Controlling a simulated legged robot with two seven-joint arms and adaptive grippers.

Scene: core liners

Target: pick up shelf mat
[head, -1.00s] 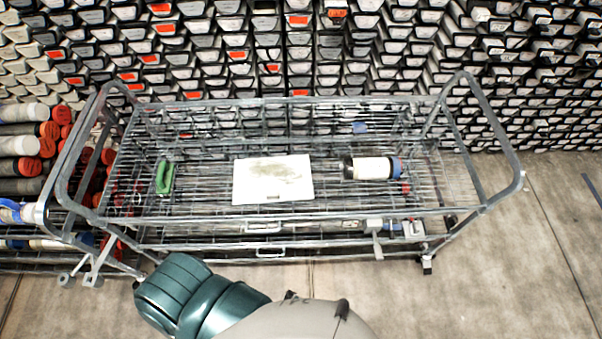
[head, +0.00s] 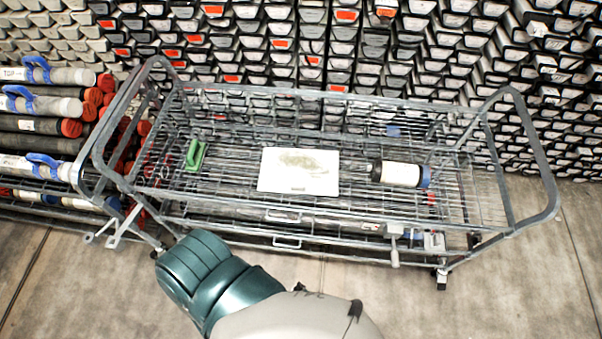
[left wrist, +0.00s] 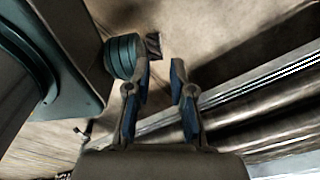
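The shelf mat seems to be the flat white sheet (head: 299,171) with a dull smudged patch. It lies on the upper wire shelf of the metal cart (head: 318,218), near the middle. My left gripper (left wrist: 161,66) shows in the left wrist view, with its two blue-padded fingers apart and nothing between them. The floor is behind it, and the mat does not show there. Neither gripper shows in the head view, where only part of my teal and grey arm is seen. My right gripper is in no view.
A green-handled tool (head: 194,155) lies left of the mat, and a white cylinder with a blue end (head: 400,173) lies right of it. Raised tube rails frame the cart's ends. Tubes with red ends (head: 60,105) are stacked at left. The floor at right is clear.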

